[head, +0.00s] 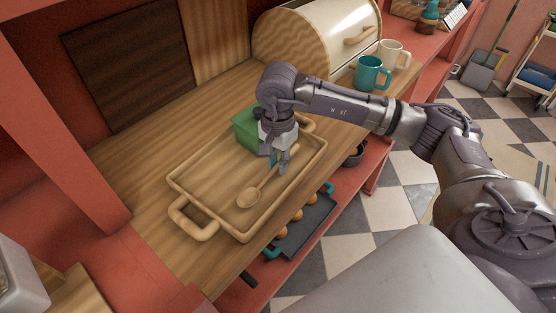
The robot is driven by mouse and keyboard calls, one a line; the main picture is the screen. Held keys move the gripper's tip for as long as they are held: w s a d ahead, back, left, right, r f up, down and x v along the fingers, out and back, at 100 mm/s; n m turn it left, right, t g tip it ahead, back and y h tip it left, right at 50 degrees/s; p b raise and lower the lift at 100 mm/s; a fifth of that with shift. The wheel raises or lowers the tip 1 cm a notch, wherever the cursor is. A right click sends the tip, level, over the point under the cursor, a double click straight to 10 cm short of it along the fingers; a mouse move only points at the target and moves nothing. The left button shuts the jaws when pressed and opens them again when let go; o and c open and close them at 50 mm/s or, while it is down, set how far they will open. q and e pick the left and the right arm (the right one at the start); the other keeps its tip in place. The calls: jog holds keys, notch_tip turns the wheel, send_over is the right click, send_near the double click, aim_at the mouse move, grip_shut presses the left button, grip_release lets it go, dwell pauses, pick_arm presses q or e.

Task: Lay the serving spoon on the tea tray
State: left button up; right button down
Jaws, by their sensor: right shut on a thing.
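The wooden serving spoon (249,197) is over the tea tray, its round bowl toward the tray's near left part and its handle running up to my right gripper (281,166). My right gripper points down and is shut on the spoon's handle. I cannot tell whether the spoon touches the tray floor. The wooden tea tray (198,196) has a raised rim and a loop handle at each end, and lies on the wooden counter. My left gripper is not in view.
A green box (246,130) stands right behind my right gripper, at the tray's far side. A bread bin (312,40), a teal mug (370,74) and a cream mug (394,54) stand farther back. A dark baking tray (306,226) sits on the shelf below. The counter left of the tray is clear.

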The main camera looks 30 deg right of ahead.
jog(key=shift+f+b, duration=0.35)
jog(key=shift+b, duration=0.05)
jog(key=c, duration=1)
grip_release()
notch_tip(320, 180, up, 12)
jog(key=shift+r, duration=0.1)
